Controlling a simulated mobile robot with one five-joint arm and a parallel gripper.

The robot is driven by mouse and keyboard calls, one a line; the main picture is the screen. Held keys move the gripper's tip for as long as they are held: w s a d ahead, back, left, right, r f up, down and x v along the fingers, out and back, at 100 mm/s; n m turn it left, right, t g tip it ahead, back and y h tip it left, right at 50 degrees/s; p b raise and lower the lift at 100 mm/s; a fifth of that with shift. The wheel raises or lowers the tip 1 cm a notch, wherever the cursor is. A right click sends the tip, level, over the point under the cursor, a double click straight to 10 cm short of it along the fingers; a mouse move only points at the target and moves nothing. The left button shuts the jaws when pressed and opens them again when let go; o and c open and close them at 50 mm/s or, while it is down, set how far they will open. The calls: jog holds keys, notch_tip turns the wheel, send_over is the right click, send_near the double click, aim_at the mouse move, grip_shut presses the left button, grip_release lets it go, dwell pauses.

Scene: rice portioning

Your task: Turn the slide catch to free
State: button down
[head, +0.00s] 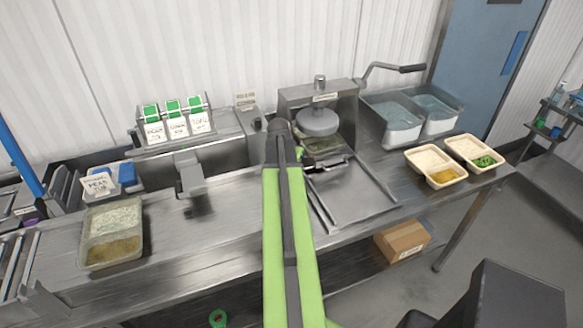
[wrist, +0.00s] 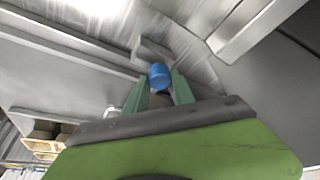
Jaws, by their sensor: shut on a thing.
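A blue round knob (wrist: 160,76), apparently the slide catch, shows in the wrist view in front of a metal plate. My gripper (wrist: 159,90) has its two green fingers on either side of the knob and is shut on it. Whether the catch stands at free or locked cannot be read. In the head view my green arm reaches up to the press machine (head: 340,93), and its end hides the catch and the fingers. The machine's metal slide (head: 345,190) lies in front, to the right of my arm.
A two-part tray with food (head: 112,208) sits at the left of the steel bench. Label holders (head: 173,125) stand at the back. A cardboard box (head: 402,241) is on the lower shelf.

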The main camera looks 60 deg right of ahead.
jog(key=c, duration=1.1)
grip_release()
jog(key=shift+o, duration=0.2)
jog(key=p+v, duration=1.6)
jog(key=v, duration=0.1)
jog(key=shift+a+r, duration=0.1)
jog(key=shift+r, duration=0.05)
